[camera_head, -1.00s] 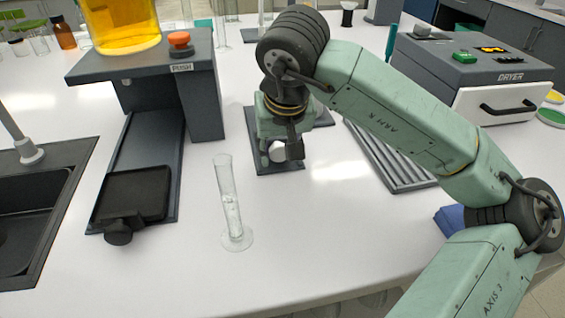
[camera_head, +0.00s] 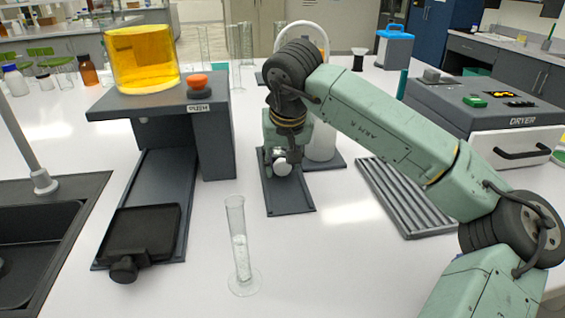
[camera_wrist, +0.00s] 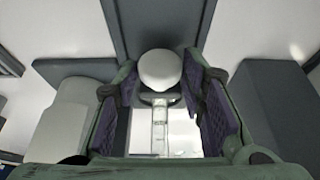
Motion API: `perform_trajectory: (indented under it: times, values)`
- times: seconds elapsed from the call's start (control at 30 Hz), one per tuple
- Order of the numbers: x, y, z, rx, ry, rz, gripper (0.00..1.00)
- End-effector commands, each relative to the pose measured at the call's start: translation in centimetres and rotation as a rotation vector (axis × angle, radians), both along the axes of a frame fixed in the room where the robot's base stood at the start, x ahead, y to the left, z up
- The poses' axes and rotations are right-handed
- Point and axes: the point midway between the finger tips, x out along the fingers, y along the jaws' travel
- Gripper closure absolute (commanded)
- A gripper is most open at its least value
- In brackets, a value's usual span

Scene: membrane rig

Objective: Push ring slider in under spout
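The ring slider's white round knob (camera_head: 282,168) shows above its dark flat track (camera_head: 290,200) in the middle of the bench. In the wrist view the knob (camera_wrist: 160,70) sits between the fingertips, with a pale ring-like part (camera_wrist: 158,98) beside it. My gripper (camera_head: 281,160) points down at the slider. Its two fingers (camera_wrist: 160,88) close in on both sides of the knob and appear to hold it. A white curved pipe, probably the spout (camera_head: 316,28), rises behind my arm. Its outlet is hidden by my arm.
A white cylinder (camera_head: 322,138) stands close right of my gripper. A dark stand (camera_head: 215,130) with a yellow tank (camera_head: 140,62) is at left. A clear glass cylinder (camera_head: 238,245) stands in front. A ribbed tray (camera_head: 405,195) and dryer (camera_head: 500,110) are at right.

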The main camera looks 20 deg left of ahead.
Motion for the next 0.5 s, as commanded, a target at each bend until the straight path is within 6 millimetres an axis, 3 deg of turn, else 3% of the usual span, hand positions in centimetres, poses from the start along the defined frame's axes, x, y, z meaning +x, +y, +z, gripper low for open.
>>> perform_trajectory:
  times: [0.23,0.5]
  values:
    - [0.04,-0.08,0.03,-0.001,-0.001,-0.002,0.48]
    - [-0.08,-0.06,0.03,-0.003,0.001,0.001,0.48]
